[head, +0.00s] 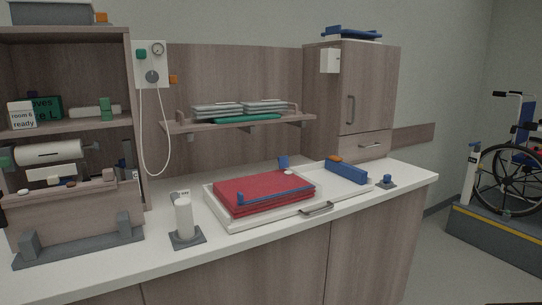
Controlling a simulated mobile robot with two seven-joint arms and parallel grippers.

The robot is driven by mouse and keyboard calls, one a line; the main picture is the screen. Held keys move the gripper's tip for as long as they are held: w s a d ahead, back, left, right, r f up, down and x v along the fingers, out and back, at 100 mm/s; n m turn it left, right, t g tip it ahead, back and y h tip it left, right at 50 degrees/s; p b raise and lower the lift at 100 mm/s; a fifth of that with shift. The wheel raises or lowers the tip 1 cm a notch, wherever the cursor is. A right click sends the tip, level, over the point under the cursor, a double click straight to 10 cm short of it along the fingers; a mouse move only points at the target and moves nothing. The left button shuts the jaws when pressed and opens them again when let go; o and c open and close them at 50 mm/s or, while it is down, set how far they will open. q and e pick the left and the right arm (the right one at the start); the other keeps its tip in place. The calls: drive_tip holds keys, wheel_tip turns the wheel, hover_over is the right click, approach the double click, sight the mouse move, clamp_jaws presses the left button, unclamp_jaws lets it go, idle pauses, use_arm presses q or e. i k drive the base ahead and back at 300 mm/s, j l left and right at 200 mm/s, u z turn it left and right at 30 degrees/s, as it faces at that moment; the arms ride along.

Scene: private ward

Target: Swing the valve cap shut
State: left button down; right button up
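A folded red cushion or pad (262,190) lies in a shallow white tray (222,220) on the counter. At its back edge a small blue flap (283,161) stands up, tilted, beside a small white round piece (289,173). The flap looks like the valve cap, standing open and apart from the white piece; its hinge is too small to make out. Another small blue piece (240,198) is at the pad's front left. Neither of my grippers is in view.
A white bottle on a grey stand (184,217) is left of the tray. A blue block (346,173) lies in the tray's right part, and a small blue knob on a base (386,181) stands beyond it. A shelf with folded linens (238,110) overhangs the back.

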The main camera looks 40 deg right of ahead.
sight(283, 161)
drive_tip(key=k+l+u, duration=0.2)
drive_tip(key=l, duration=0.25)
drive_tip(key=l+u, duration=0.15)
drive_tip(key=l, duration=0.3)
drive_tip(key=k+l, duration=0.1)
drive_tip(key=l, duration=0.25)
drive_tip(key=k+l, duration=0.1)
drive_tip(key=l, duration=0.25)
drive_tip(key=k+l+u, duration=0.1)
drive_tip(key=l, duration=0.25)
drive_tip(key=k+l, duration=0.15)
drive_tip(key=l, duration=0.2)
drive_tip(key=k+l+u, duration=0.1)
drive_tip(key=l, duration=0.2)
